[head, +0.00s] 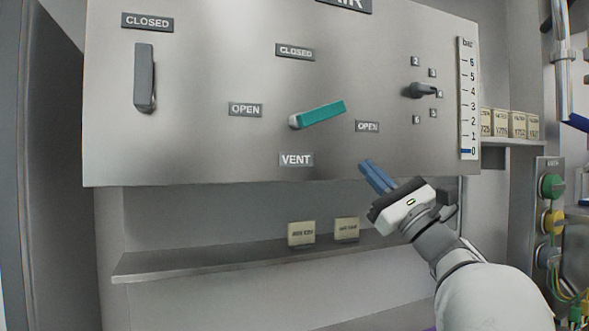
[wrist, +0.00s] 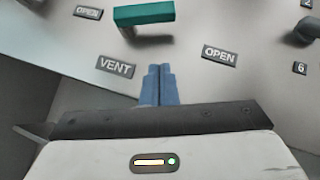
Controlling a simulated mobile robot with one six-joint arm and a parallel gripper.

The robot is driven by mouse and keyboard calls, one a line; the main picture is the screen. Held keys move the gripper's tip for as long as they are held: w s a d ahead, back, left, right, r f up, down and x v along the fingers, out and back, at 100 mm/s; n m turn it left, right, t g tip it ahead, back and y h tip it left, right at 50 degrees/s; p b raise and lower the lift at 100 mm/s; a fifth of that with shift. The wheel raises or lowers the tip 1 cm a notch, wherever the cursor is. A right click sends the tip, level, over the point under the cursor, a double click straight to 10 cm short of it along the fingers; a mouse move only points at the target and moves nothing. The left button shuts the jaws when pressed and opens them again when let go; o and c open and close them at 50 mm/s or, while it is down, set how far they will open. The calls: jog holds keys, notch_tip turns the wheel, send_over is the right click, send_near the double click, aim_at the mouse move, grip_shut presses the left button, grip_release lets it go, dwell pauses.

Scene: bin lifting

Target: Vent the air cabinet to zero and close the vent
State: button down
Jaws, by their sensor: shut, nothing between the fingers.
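The teal vent lever (head: 322,114) on the air cabinet panel (head: 200,150) points right and slightly up from its pivot, nearer the right OPEN label (head: 367,127) than the CLOSED label (head: 295,51) above. The VENT label (head: 296,160) is below it. The lever also shows at the top of the wrist view (wrist: 145,14). The bar gauge (head: 468,100) has a short blue mark at 0. My gripper (head: 368,168) is shut and empty, below and right of the lever, apart from it. Its blue fingertips (wrist: 158,72) are together in the wrist view.
A grey lever (head: 145,78) hangs vertically under another CLOSED label. A dark selector knob (head: 420,90) sits among small numbers. A shelf (head: 200,262) with two small labelled blocks is below the panel. A box with coloured buttons (head: 551,200) stands at the right.

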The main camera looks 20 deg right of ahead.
aim_at(317, 115)
jog(key=w+a+r+p, duration=0.1)
jog(key=r, duration=0.1)
jog(key=w+a+r+p, duration=0.1)
jog(key=w+r, duration=0.1)
jog(key=r, duration=0.1)
jog(key=w+a+r+p, duration=0.1)
jog(key=w+r, duration=0.1)
jog(key=r, duration=0.1)
jog(key=shift+a+r, duration=0.15)
jog(key=shift+a, duration=0.05)
jog(key=shift+s, duration=0.1)
